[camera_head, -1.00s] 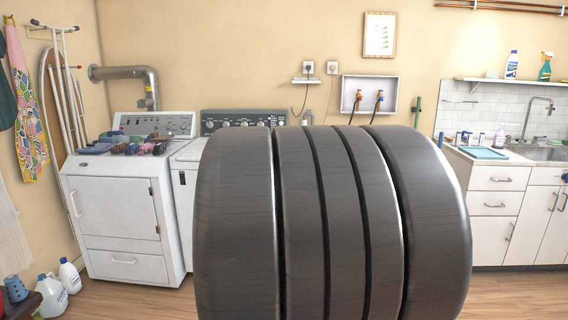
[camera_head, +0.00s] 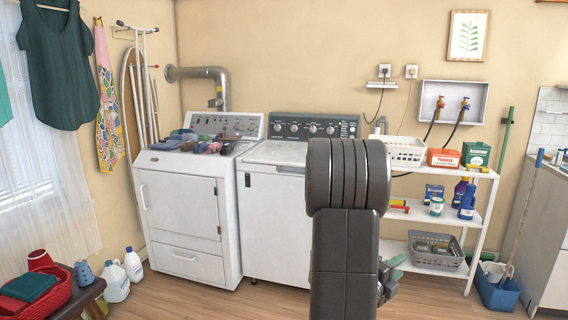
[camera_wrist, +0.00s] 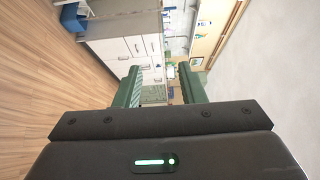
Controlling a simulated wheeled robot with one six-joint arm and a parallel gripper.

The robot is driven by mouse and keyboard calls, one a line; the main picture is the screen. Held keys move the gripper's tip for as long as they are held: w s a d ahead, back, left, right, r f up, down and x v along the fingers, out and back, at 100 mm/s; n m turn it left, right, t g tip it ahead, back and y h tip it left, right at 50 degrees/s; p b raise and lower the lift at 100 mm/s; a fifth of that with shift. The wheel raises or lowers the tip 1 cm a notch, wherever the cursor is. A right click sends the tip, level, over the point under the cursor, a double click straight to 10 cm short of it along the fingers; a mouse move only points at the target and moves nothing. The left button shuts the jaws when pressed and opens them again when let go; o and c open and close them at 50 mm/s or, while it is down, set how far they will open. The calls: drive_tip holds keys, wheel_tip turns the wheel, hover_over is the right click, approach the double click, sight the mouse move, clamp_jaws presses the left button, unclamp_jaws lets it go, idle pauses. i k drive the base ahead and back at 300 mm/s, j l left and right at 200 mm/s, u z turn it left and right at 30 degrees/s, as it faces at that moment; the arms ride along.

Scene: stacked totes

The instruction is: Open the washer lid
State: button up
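The washer (camera_head: 272,222) is the white top-loading machine with a dark control panel (camera_head: 300,127) in the head view. Its lid (camera_head: 275,152) lies flat and closed on top. My dark arm covers the washer's right side and part of the lid's right end. My gripper (camera_head: 393,268) shows only in part behind the arm, low and to the right of the washer, with a greenish finger visible. In the wrist view my gripper (camera_wrist: 161,84) has its two green fingers wide apart with nothing between them. I cannot make out the washer lid in that view.
A white dryer (camera_head: 185,215) with folded clothes on top stands left of the washer. A white shelf (camera_head: 483,173) with baskets and bottles stands to the right. A stool with a red basket (camera_head: 62,295) is at lower left. Wood floor lies in front.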

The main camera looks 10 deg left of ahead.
sight(286, 154)
drive_tip(key=i+j+u, duration=0.1)
drive_tip(key=i+j, duration=0.25)
drive_tip(key=i+j+u, duration=0.1)
drive_tip(key=i+j, duration=0.2)
drive_tip(key=i, duration=0.25)
drive_tip(key=i+j, duration=0.25)
drive_tip(key=i, duration=0.25)
drive_tip(key=i+j+u, duration=0.15)
drive_tip(key=i+j, duration=0.15)
drive_tip(key=i, duration=0.15)
drive_tip(key=i+j+u, duration=0.1)
drive_tip(key=i, duration=0.4)
drive_tip(key=j, duration=0.1)
